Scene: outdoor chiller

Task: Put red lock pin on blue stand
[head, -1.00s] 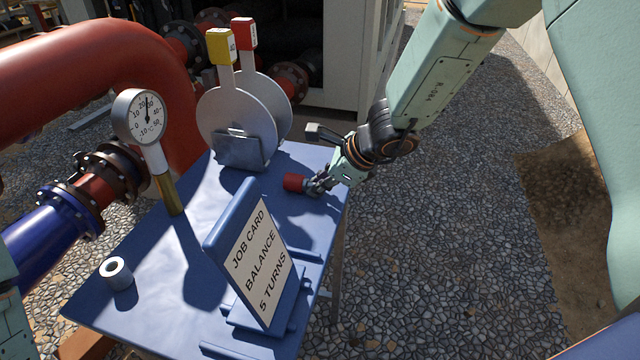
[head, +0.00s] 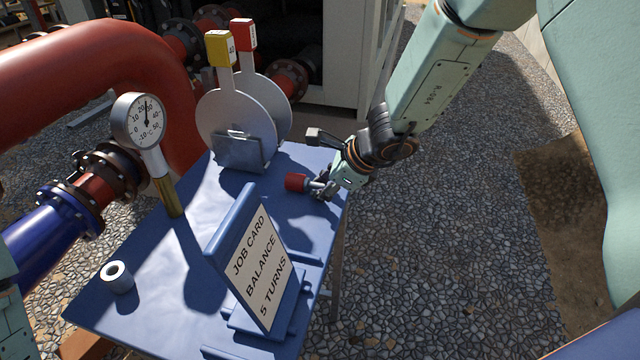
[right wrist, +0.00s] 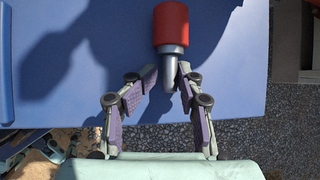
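The red lock pin (head: 296,182) has a red head and a grey metal shaft. In the head view it is over the right rear part of the blue stand (head: 165,270), which has a table-like top. In the right wrist view the pin (right wrist: 171,28) has its head pointing away from me and its shaft toward my gripper. My right gripper (right wrist: 168,75) is open, with its fingertips on either side of the narrow shaft end and small gaps beside it. It also shows in the head view (head: 322,186). Contact between pin and top is unclear. My left gripper is out of view.
Red and blue pipes (head: 60,75) lie left. Gravel is right.

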